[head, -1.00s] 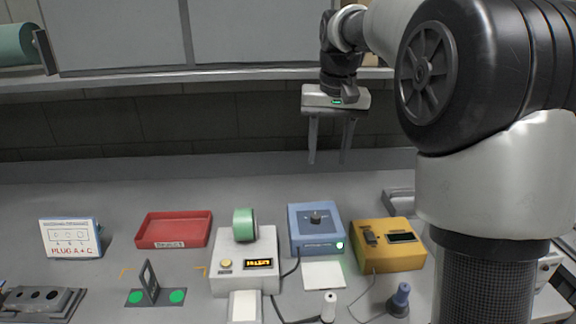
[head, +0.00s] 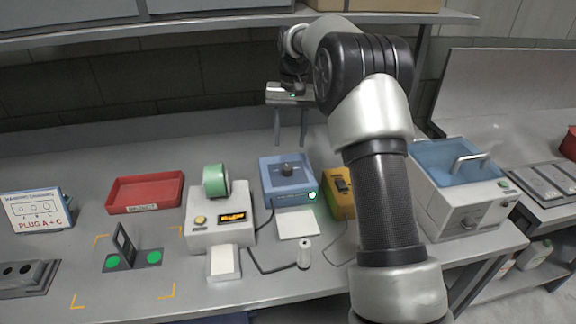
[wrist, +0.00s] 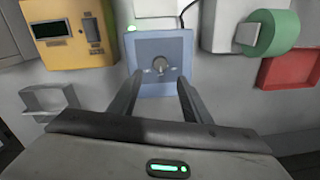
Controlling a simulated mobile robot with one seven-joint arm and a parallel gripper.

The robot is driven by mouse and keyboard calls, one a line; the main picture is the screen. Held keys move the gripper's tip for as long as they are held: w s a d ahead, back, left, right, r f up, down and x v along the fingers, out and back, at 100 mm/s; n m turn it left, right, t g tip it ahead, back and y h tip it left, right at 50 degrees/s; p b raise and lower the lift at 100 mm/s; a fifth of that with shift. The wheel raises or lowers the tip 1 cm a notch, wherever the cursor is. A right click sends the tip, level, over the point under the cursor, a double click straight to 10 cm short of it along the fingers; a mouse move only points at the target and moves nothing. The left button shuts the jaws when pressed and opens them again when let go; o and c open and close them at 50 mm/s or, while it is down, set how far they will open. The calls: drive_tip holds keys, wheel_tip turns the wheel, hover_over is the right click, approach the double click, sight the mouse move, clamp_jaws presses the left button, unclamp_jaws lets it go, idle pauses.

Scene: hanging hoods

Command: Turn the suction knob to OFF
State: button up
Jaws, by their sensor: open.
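A blue box (head: 289,187) on the bench carries a dark round knob (head: 287,169) on its top and a lit green lamp (head: 312,195) at its front right corner. In the wrist view the box (wrist: 147,46) lies ahead of my fingers, with the grey knob (wrist: 160,64) roughly between the fingertips in the picture. The knob's labels are too small to read. My gripper (head: 290,139) is open and empty, pointing down above and behind the box, apart from the knob. In the wrist view it (wrist: 160,78) shows both fingers spread.
A yellow device (head: 339,196) stands right of the blue box, partly behind my arm. A white device with a green roll (head: 215,181) and a red tray (head: 145,193) stand left. A lidded bath (head: 455,190) stands far right.

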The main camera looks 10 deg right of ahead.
sight(287, 167)
drive_tip(key=f, duration=0.6)
drive_tip(key=f+b, duration=0.1)
drive_tip(key=f, duration=0.2)
drive_tip(key=shift+a+f, duration=0.2)
drive_tip(key=shift+a, duration=0.05)
drive_tip(key=c, duration=1)
drive_tip(key=shift+c, duration=0.2)
drive_tip(key=shift+r+n+p, duration=0.1)
drive_tip(key=shift+n+p, duration=0.2)
drive_tip(key=shift+p, duration=0.1)
drive_tip(key=shift+n+p, duration=0.65)
drive_tip(key=shift+n, duration=0.35)
drive_tip(key=n+p, duration=0.1)
drive_tip(key=n, duration=0.1)
drive_tip(key=shift+n, duration=0.4)
drive_tip(key=n+p, duration=0.2)
drive_tip(key=n, duration=0.4)
drive_tip(key=shift+w+g, duration=0.1)
drive_tip(key=shift+g, duration=0.2)
drive_tip(key=shift+n, duration=0.4)
